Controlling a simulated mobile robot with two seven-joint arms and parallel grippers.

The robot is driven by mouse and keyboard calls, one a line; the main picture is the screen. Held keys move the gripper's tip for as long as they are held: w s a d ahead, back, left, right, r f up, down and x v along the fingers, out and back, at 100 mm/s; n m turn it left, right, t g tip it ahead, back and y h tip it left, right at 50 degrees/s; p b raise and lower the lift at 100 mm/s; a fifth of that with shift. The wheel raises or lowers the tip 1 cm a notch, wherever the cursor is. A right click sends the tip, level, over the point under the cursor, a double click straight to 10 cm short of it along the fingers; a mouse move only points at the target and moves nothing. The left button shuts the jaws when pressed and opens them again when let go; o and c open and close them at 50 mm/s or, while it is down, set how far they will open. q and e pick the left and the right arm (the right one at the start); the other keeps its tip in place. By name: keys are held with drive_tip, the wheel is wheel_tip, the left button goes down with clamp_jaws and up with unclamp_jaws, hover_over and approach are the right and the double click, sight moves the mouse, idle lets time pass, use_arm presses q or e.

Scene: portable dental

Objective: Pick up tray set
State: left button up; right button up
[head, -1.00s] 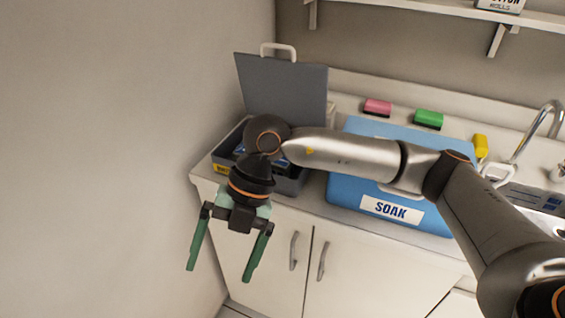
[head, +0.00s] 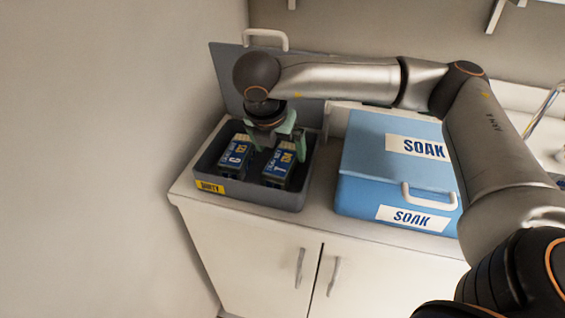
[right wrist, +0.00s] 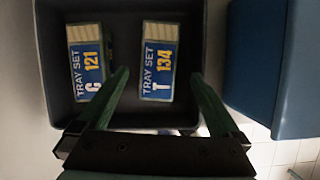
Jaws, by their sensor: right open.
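Two blue tray sets with yellowish tops lie in the open grey bin marked DIRTY (head: 250,192). The left one, labelled C 121, is the tray set C (head: 235,156); it also shows in the right wrist view (right wrist: 88,65). The right one, labelled T 134, is the tray set T (head: 279,165), also in the right wrist view (right wrist: 158,62). My right gripper (head: 273,140) is open above the bin, its green fingers pointing down. In the right wrist view the open fingers (right wrist: 160,85) straddle the lower end of tray set T, with nothing gripped. My left gripper is not in view.
The bin's grey lid (head: 222,75) stands raised behind it. A closed blue box labelled SOAK (head: 375,160) stands to the right on the white counter (head: 322,200). A wall is close on the left.

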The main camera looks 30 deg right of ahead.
sight(283, 158)
drive_tip(key=shift+p+x, duration=0.4)
drive_tip(key=shift+x, duration=2.7)
drive_tip(key=shift+w+d, duration=0.1)
drive_tip(key=shift+w, duration=0.05)
drive_tip(key=shift+c, duration=0.2)
drive_tip(key=shift+r, duration=0.1)
clamp_jaws()
